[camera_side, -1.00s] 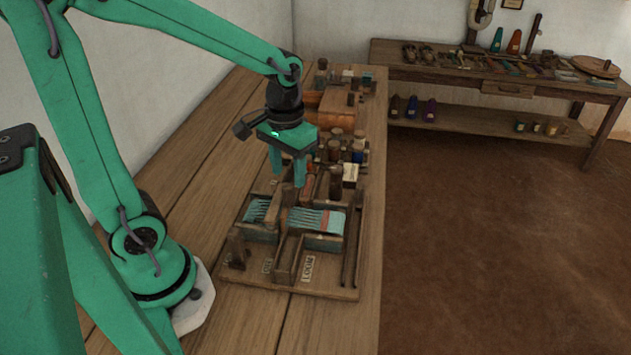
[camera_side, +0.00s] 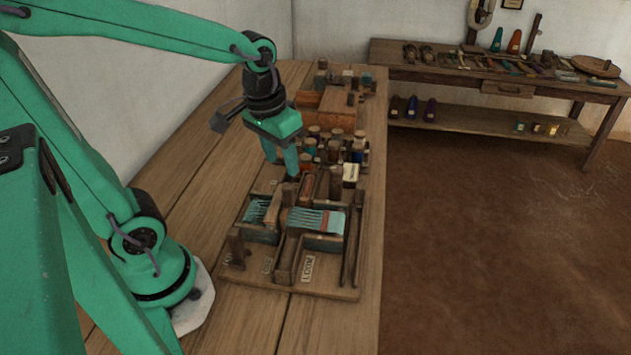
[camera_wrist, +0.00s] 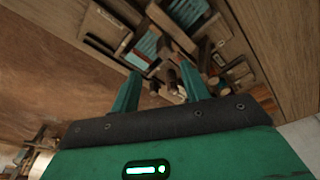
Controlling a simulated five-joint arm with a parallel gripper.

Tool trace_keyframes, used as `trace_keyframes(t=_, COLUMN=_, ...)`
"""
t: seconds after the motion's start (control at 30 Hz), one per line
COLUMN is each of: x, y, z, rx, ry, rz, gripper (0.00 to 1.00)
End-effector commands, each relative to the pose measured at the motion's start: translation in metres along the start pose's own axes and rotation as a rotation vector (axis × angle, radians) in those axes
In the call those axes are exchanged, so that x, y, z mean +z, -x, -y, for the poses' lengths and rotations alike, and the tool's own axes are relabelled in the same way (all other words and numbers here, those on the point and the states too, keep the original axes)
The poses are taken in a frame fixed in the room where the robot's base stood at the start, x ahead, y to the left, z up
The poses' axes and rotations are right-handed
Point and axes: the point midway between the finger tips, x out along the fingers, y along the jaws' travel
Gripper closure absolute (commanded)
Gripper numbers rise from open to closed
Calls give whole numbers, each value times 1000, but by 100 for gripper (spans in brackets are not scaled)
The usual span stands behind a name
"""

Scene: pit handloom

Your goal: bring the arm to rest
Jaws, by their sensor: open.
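My gripper (camera_side: 281,161) is green and hangs pointing down above the workbench, at the far side of the wooden loom tray (camera_side: 330,292). Its two fingers also show in the wrist view (camera_wrist: 160,92), spread apart with nothing held between them. The tray has compartments holding teal-threaded pieces, one at the left (camera_side: 257,210) and a larger one in the middle (camera_side: 318,221). The gripper appears clear of the tray. How far the fingertips are from the bottles behind them is hard to tell.
Several small bottles and spools (camera_side: 335,147) crowd the bench beyond the tray, with an orange-brown wooden box (camera_side: 338,105) behind them. The bench's left side (camera_side: 190,160) is bare. A second table (camera_side: 480,75) with tools stands at the back right.

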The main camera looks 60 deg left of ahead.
Motion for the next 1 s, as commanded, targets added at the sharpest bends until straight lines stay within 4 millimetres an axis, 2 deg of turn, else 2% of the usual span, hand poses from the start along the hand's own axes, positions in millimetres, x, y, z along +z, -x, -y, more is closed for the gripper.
trace_keyframes(t=0.2, x=14, y=26, z=-3, rx=18, ry=-66, rz=-126, gripper=55)
trace_keyframes(t=0.5, x=34, y=51, z=-4, rx=33, ry=-144, rz=-274, gripper=55)
trace_keyframes(t=1.0, x=41, y=58, z=-5, rx=37, ry=-176, rz=-332, gripper=55)
